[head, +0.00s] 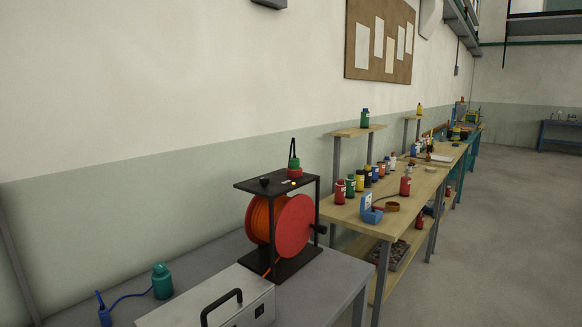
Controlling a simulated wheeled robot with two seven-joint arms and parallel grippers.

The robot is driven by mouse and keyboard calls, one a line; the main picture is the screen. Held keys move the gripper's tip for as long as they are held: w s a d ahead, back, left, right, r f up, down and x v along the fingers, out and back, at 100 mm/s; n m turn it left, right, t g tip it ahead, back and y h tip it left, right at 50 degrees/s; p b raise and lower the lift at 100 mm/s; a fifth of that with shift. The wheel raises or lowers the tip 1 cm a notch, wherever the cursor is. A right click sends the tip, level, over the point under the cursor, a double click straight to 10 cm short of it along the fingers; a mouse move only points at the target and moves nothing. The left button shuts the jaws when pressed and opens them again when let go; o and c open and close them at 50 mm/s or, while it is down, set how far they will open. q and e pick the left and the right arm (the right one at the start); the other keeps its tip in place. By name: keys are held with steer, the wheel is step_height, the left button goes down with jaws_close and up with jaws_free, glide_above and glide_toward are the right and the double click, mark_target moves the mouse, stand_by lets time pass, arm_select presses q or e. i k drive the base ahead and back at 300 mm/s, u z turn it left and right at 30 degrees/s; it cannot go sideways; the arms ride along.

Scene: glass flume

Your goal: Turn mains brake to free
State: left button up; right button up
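A cable reel with a red drum (294,222) and orange cable (259,220) stands in a black frame (318,200) on the grey bench. On the frame's top plate are a small black knob (265,181), a small yellow spot (293,183) and a red-and-green piece (294,168) with a black loop above it. A black handle (320,229) sticks out at the drum's right side. I cannot tell which of these parts is the brake or how it is set. Neither of my grippers is in view.
A pale metal box (245,300) with a black handle stands in front of the reel. A teal bottle (162,282) and a blue item (103,312) joined by a hose are at left. A wooden bench (345,212) with several bottles stands beyond. The floor (490,240) at right is clear.

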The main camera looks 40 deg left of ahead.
mark_target(264, 181)
steer(key=i, duration=1.95)
steer(key=u, duration=3.05)
